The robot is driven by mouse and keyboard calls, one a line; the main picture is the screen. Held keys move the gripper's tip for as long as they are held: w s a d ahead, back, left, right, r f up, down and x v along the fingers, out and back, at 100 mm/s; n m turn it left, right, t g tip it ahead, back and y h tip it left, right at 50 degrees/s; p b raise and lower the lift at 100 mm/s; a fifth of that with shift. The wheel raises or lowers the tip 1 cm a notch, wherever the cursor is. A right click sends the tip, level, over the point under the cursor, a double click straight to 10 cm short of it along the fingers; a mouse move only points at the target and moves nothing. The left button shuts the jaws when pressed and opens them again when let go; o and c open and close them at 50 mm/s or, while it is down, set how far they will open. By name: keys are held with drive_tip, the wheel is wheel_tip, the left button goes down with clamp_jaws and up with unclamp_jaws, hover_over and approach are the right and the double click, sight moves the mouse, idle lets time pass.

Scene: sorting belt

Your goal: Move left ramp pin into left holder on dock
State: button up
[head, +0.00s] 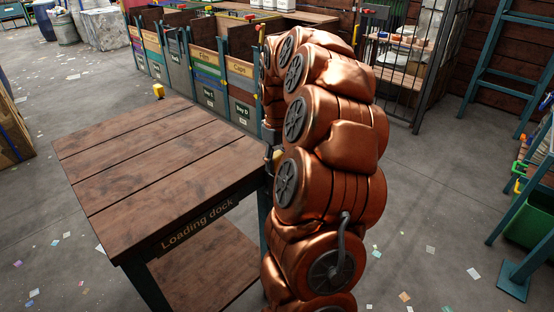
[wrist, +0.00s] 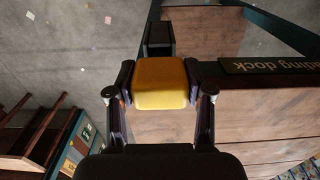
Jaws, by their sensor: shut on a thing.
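My gripper (wrist: 160,85) is shut on a yellow block-shaped pin (wrist: 160,84), with one dark finger against each side in the wrist view. The pin is at a corner of the loading dock (wrist: 250,124), and I cannot tell whether it touches the dock. A dark square part (wrist: 158,36) shows just beyond the pin; I cannot tell whether it is a holder or the dock's leg. In the head view, my copper arm hides most of the gripper at the dock's right edge.
The dock's wooden top (head: 140,165) is bare. Labelled bay bins (head: 205,80) stand behind it, and a barred cage (head: 395,55) is further back right. A blue ladder frame (head: 510,50) stands at the right. Open floor (head: 425,200) with paper scraps lies right of my arm.

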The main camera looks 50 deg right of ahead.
drive_tip(key=o, duration=1.5)
drive_tip(key=shift+r, duration=0.1)
wheel_tip(320, 180, up, 10)
drive_tip(key=shift+r, duration=0.9)
